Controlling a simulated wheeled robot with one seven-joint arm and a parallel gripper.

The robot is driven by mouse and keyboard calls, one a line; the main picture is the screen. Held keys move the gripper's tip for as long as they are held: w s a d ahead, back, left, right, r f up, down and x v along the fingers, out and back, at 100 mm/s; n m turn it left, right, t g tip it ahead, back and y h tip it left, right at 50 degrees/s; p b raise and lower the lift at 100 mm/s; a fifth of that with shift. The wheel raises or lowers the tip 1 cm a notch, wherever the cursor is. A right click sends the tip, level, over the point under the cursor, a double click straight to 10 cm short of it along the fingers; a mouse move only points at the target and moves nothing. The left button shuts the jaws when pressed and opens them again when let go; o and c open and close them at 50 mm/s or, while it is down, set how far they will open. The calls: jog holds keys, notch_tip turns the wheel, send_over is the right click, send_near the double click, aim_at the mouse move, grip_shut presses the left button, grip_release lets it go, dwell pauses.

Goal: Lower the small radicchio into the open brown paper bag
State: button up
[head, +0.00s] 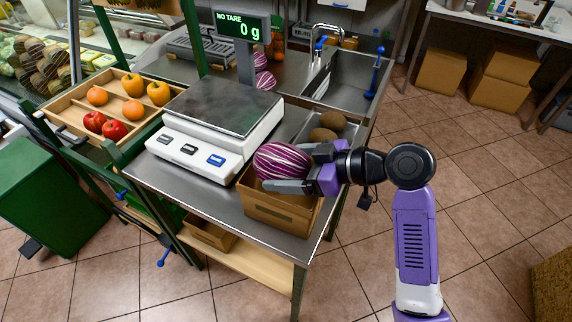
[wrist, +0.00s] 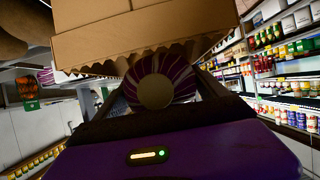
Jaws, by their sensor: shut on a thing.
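The small radicchio (head: 281,160), purple with white streaks, is held between the fingers of my gripper (head: 288,168). It is over the mouth of the open brown paper bag (head: 279,209), which stands on the steel counter. In the wrist view the radicchio (wrist: 158,82) shows its pale cut base toward the camera, beside the bag's jagged rim (wrist: 150,62). The radicchio and my gripper hide much of the bag's mouth. I cannot tell whether the radicchio's lower side is below the rim or touches it.
A scale (head: 222,112) reading 0 g stands left of the bag. A metal tray (head: 349,135) with brown round produce is behind it. More radicchio (head: 265,81) lies behind the scale. The counter's front edge is close to the bag.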

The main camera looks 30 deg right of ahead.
aim_at(309, 167)
jog(key=o, duration=1.8)
jog(key=shift+v, duration=3.95)
